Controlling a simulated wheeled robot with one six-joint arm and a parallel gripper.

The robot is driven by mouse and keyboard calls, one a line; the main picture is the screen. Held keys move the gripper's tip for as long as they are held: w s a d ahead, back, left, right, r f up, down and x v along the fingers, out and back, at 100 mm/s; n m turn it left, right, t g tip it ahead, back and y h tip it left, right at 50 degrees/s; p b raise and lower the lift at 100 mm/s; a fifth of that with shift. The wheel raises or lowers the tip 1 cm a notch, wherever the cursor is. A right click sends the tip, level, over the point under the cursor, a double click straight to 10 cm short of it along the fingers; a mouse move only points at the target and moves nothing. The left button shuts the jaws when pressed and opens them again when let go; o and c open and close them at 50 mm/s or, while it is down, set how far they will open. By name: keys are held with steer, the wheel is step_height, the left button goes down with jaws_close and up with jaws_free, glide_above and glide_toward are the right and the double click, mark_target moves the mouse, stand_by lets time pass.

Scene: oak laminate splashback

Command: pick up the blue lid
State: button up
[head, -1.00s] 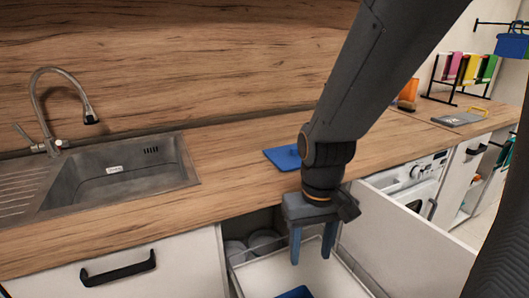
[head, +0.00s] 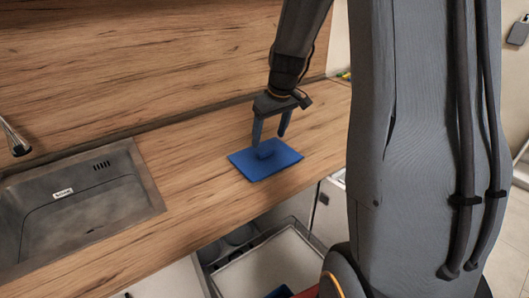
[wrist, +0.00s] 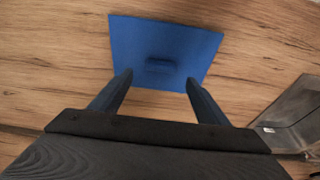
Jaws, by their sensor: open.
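The blue lid (head: 275,165) is a flat rectangular panel lying on the wooden counter, right of the sink. A small raised handle stands at its middle. The lid also shows in the wrist view (wrist: 165,40), with its handle ahead of and between the fingers. My gripper (head: 269,138) is open and empty, its fingers pointing down at the lid close to the handle. In the wrist view my gripper (wrist: 158,80) has its two fingertips apart, one toward each side of the handle. I cannot tell whether a fingertip touches the lid.
The steel sink (head: 90,200) is set into the counter (head: 200,150) at the left. An open drawer (head: 265,265) juts out below the counter's front edge, with something blue partly showing inside. The wooden splashback (head: 150,60) rises behind. Counter around the lid is clear.

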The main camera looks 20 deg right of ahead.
mark_target(266, 150)
steer(key=shift+p+x, duration=1.05)
steer(key=shift+x, duration=1.95)
steer(key=shift+s+a, duration=0.1)
steer(key=shift+s, duration=0.1)
steer(key=c, duration=1.1)
steer(key=shift+r, duration=0.15)
